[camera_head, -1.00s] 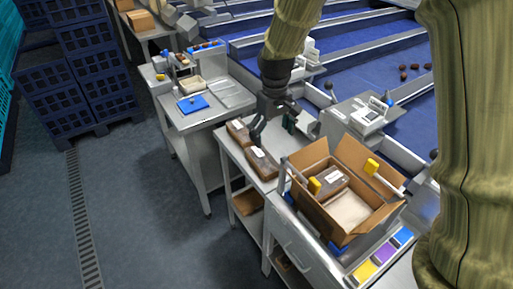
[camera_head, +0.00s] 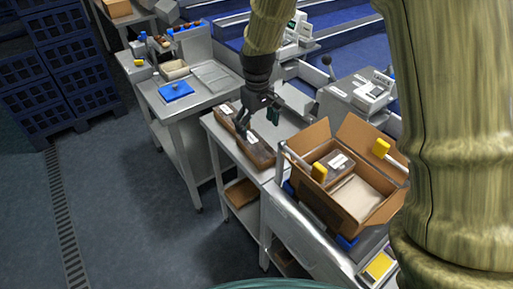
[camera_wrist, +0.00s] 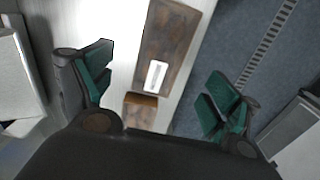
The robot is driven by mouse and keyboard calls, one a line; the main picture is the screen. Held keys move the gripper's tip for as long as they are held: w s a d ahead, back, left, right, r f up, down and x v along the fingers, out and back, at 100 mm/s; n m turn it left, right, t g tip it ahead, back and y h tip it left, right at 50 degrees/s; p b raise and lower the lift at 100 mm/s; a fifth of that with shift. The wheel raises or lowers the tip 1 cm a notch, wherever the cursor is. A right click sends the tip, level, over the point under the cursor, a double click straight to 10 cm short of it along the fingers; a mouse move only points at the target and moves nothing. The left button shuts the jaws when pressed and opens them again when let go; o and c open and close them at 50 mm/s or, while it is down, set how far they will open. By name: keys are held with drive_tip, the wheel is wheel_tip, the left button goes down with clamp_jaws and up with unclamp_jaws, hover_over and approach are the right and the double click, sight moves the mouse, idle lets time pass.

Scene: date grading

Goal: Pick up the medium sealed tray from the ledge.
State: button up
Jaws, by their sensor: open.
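Two long brown sealed trays with white labels lie end to end on the steel ledge (camera_head: 277,124): a farther one (camera_head: 224,115) and a nearer one (camera_head: 256,151). I cannot tell from size which is the medium one. My gripper (camera_head: 257,119) is open and empty above the ledge, beside the trays. In the wrist view, a labelled tray (camera_wrist: 172,42) lies between the spread green-padded fingers of my gripper (camera_wrist: 160,86), apart from both. The end of another brown tray (camera_wrist: 140,109) shows below it, partly hidden by my gripper's body.
An open carton (camera_head: 342,210) with a sealed tray (camera_head: 333,165) inside stands right of the ledge. A steel table (camera_head: 198,103) with a blue item (camera_head: 176,91) is at left. Blue crates (camera_head: 55,65) are stacked far left; floor before the ledge is clear.

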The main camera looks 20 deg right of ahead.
sight(257, 144)
drive_tip(key=shift+a+f+p, duration=0.1)
drive_tip(key=shift+f+p, duration=0.9)
drive_tip(key=shift+f, duration=3.1)
drive_tip(key=c, duration=1.2)
